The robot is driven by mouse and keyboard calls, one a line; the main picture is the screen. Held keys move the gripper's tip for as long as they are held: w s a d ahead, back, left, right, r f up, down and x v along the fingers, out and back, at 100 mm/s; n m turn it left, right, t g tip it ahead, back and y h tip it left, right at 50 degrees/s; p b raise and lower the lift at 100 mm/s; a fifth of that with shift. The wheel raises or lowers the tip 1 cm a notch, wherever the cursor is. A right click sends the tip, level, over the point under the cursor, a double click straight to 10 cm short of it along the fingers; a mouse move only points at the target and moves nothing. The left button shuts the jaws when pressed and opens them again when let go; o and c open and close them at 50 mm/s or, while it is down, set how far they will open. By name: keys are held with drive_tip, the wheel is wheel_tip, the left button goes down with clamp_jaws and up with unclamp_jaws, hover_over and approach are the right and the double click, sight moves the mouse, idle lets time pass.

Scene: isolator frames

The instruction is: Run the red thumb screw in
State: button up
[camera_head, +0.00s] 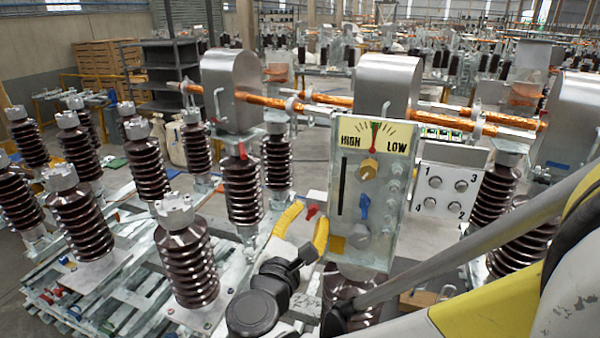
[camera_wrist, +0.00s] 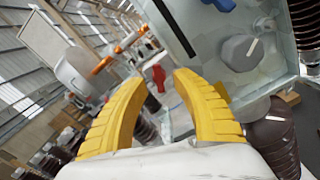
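My gripper (camera_head: 311,209) has two yellow curved fingers, seen large in the wrist view (camera_wrist: 160,80). The fingers are apart with nothing between them. The tips point toward the screw and appear a little short of it. The screw's shaft and how deep it sits cannot be seen.
A numbered plate (camera_head: 450,183) stands right. Brown ribbed insulators (camera_head: 187,265) crowd the left.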

clamp_jaws()
drive_tip(key=shift+s, duration=0.1)
